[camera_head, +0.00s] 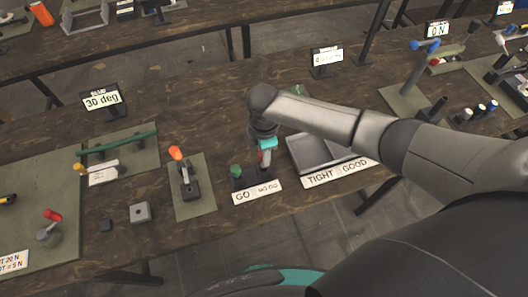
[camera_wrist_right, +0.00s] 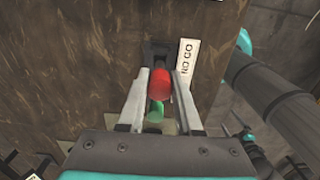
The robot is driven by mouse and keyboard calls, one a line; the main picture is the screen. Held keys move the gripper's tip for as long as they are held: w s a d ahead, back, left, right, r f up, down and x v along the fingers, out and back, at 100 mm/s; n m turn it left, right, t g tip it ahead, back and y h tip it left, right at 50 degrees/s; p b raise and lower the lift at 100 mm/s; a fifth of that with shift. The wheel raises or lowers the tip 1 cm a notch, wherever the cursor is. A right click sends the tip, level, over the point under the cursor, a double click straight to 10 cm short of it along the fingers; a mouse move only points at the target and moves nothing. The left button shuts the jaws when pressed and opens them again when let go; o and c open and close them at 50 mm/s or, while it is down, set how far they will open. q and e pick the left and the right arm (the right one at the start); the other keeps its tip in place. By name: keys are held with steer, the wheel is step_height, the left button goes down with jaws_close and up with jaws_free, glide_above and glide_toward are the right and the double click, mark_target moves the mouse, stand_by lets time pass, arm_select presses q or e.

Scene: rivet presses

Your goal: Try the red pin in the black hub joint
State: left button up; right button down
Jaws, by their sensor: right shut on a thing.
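My right gripper (camera_head: 265,160) reaches down over the GO / NO GO stand (camera_head: 256,192) in the head view. Its fingers are shut on the red pin (camera_head: 261,156), whose red head (camera_wrist_right: 159,84) shows between them in the wrist view. A green-headed pin (camera_head: 236,171) stands left of it; its green head shows in the wrist view (camera_wrist_right: 155,112). I cannot tell whether the red pin's lower end is still in its holder. A dark joint with an orange handle (camera_head: 177,154) stands on a grey-green mat further left; I cannot tell whether it is the black hub joint. My left gripper is out of view.
A grey tray (camera_head: 308,153) with a TIGHT / GOOD label (camera_head: 340,172) is right of the stand, partly behind my arm. A grey block (camera_head: 140,212) and a small dark block (camera_head: 106,225) lie at the front left. Bare wood lies behind the mat.

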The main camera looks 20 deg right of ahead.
steer(key=shift+f+b, duration=1.15)
steer(key=shift+f, duration=0.85)
steer(key=c, duration=0.5)
jaws_free()
step_height(320, 180, up, 15)
steer(key=shift+r+p, duration=0.15)
steer(key=shift+p, duration=0.75)
